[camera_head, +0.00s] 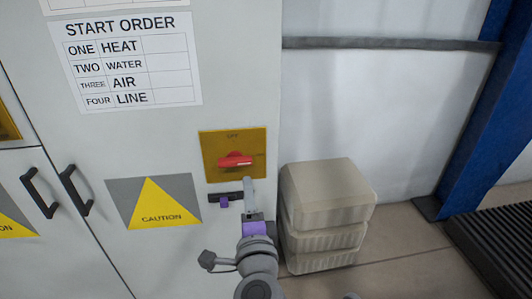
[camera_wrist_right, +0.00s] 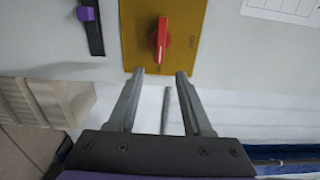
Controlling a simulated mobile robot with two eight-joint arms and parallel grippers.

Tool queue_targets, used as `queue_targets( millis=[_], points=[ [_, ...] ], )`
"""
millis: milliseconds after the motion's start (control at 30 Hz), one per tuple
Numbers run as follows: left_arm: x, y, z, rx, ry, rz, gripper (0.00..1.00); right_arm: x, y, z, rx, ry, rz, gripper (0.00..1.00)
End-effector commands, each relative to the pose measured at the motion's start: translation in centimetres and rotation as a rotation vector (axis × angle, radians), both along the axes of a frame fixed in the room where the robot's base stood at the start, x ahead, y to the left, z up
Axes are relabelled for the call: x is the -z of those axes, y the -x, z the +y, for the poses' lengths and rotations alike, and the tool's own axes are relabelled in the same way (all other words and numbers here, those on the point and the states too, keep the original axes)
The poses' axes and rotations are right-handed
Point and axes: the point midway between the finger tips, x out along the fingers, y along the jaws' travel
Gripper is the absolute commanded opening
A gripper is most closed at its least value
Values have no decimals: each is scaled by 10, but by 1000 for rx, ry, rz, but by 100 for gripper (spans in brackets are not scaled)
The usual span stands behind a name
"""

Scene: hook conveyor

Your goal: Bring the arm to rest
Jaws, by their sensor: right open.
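My right gripper (camera_head: 248,184) is in front of the grey cabinet, just below the yellow plate (camera_head: 255,165) with the red rotary switch (camera_head: 235,160). The red handle lies roughly level in the head view. In the right wrist view my right gripper (camera_wrist_right: 160,73) has its two fingers apart with nothing between them. The red switch (camera_wrist_right: 162,38) shows beyond the fingertips, clear of them. My left gripper is not in view.
A dark slider bar with a purple tab (camera_head: 224,201) is on the cabinet beside my right gripper. Stacked beige containers (camera_head: 325,195) stand to the right. Black door handles (camera_head: 75,190) stick out at left. A blue post (camera_head: 482,105) stands far right.

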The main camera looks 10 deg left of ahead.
Motion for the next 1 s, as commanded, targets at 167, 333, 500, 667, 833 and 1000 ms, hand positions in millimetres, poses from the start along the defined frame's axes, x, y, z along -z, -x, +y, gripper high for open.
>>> queue_targets(
  millis=[167,333,500,667,833,1000],
  points=[
    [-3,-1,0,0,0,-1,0,2,1,-12,-55,113,-37,50],
    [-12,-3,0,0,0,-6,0,40,19,-52,-226,518,-64,50],
    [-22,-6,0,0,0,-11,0,129,63,-126,-416,1002,101,50],
    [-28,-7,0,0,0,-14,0,196,114,-201,-541,1293,343,50],
    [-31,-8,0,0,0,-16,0,231,157,-256,-619,1442,551,50],
    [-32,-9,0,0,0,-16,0,242,175,-276,-648,1486,634,50]
  ],
)
